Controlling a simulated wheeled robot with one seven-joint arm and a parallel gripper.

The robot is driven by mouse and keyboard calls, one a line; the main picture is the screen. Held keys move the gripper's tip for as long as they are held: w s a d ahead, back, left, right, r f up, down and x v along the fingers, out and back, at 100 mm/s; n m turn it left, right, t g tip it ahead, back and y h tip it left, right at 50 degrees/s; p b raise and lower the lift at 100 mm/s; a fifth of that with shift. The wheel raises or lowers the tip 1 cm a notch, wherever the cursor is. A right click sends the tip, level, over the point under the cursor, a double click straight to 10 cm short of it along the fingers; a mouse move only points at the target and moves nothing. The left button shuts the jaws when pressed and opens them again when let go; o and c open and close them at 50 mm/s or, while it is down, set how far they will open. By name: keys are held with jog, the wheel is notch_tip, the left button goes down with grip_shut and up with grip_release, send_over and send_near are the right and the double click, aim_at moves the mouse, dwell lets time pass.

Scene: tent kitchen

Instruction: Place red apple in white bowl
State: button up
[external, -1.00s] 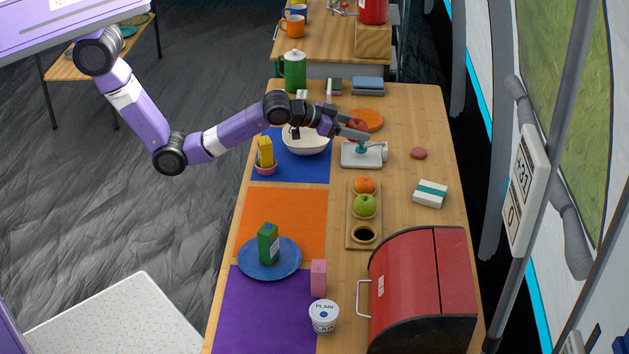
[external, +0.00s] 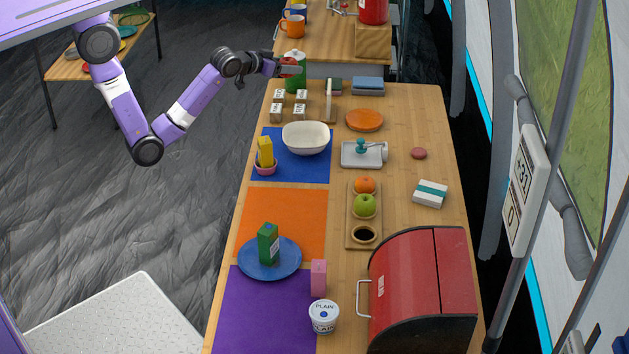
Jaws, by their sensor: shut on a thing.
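My gripper (external: 293,70) is shut on the red apple (external: 289,66), near the far left end of the table. From this view the apple overlaps the green canister (external: 301,75) behind it, partly covered by the fingers. The white bowl (external: 306,138) stands on the blue mat (external: 290,173) and looks empty. My gripper and the apple are beyond the bowl and apart from it.
Several small white labelled blocks (external: 277,112) stand between the gripper and the bowl. An upright thin block (external: 329,101) stands to their right. An orange plate (external: 364,120) and a tray with a teal-topped item (external: 374,154) are right of the bowl.

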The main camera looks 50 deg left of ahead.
notch_tip(320, 180, down, 19)
jog(key=shift+f+b, duration=0.2)
jog(key=shift+b, duration=0.15)
jog(key=shift+f+b, duration=0.35)
jog(key=shift+f, duration=0.05)
jog(key=shift+f, duration=0.1)
jog(key=o, duration=1.5)
jog(key=shift+c, duration=0.2)
